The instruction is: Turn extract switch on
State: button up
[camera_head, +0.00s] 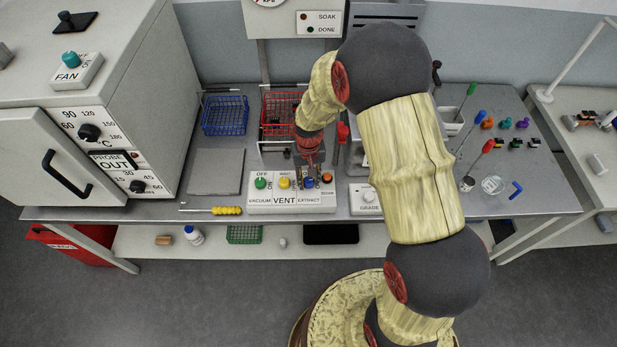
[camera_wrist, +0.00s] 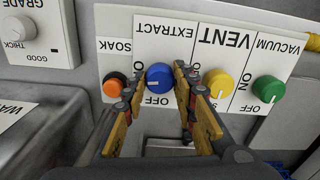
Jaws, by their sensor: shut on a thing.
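The extract switch is a blue round knob (camera_wrist: 159,76) on a white panel, under the upside-down word EXTRACT in the wrist view. OFF is printed beside it; its ON mark is hidden, probably behind a finger. It also shows in the head view (camera_head: 309,184), partly covered. My gripper (camera_wrist: 159,82) has one finger on each side of the blue knob and is shut on it. It reaches down to the panel in the head view (camera_head: 308,174). I cannot tell the knob's exact setting from its pointer.
Close beside the blue knob are the yellow VENT knob (camera_wrist: 218,83) and the orange SOAK button (camera_wrist: 113,86). The green VACUUM knob (camera_wrist: 268,88) is further right. Baskets, blue (camera_head: 225,116) and red (camera_head: 279,112), stand behind the panel.

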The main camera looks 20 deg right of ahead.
aim_at(308, 180)
jog(key=shift+m, duration=0.7)
jog(key=o, duration=1.1)
jog(key=shift+o, duration=0.3)
notch_tip(308, 180, up, 12)
dwell(0.4)
